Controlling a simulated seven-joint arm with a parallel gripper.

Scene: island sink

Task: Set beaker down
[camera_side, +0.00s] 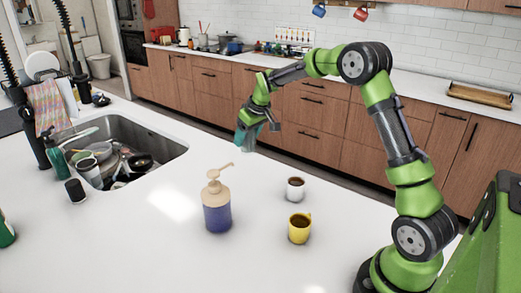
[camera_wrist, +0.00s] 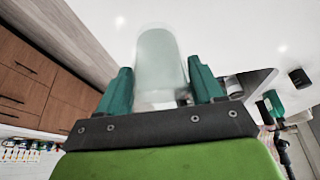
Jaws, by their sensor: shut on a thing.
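The beaker (camera_wrist: 160,58) is a pale translucent cylinder in the wrist view. It stands between the two teal fingers of my gripper (camera_wrist: 162,82), which is shut on it. In the side view my gripper (camera_side: 246,135) hangs near the far edge of the white counter (camera_side: 130,235). The beaker is hard to make out there against the teal fingers. I cannot tell exactly how high its base is above the counter.
A blue pump bottle (camera_side: 217,213), a white mug (camera_side: 295,189) and a yellow mug (camera_side: 299,228) stand mid-counter. The sink (camera_side: 170,150) at left holds piled dishes. The left foreground counter is mostly clear. Wooden cabinets (camera_side: 325,110) stand beyond.

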